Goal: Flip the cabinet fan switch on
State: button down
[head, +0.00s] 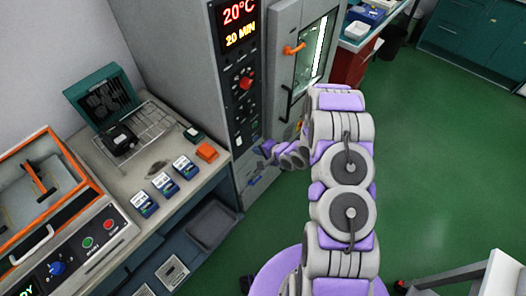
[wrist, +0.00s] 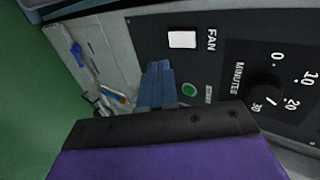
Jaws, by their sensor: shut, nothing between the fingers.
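The cabinet (head: 195,50) stands at the back with a dark control panel (head: 234,107) and a lit display reading 20°C and 20 MIN. In the wrist view the fan switch (wrist: 182,39) is a white rectangle beside the word FAN; I cannot tell which way it is set. My gripper (wrist: 158,72) is shut and empty, its blue-grey fingertips just below the fan switch in the picture, apart from it in the image.
A green start button (wrist: 189,89) and a minutes dial (wrist: 265,91) are close to my gripper. A red knob (head: 246,81) is higher on the panel. A bench (head: 150,180) stands left; green floor (head: 440,170) is open right.

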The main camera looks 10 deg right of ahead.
aim_at(239, 142)
jog(key=w+a+f+b, duration=0.1)
jog(key=w+a+f, duration=0.1)
jog(key=w+a, duration=0.2)
jog(key=shift+w+a+f, duration=0.25)
jog(key=shift+w+f, duration=0.15)
jog(key=shift+w, duration=0.6)
jog(key=shift+w, duration=0.1)
jog(key=shift+r+p, duration=0.8)
jog(key=shift+p, duration=0.1)
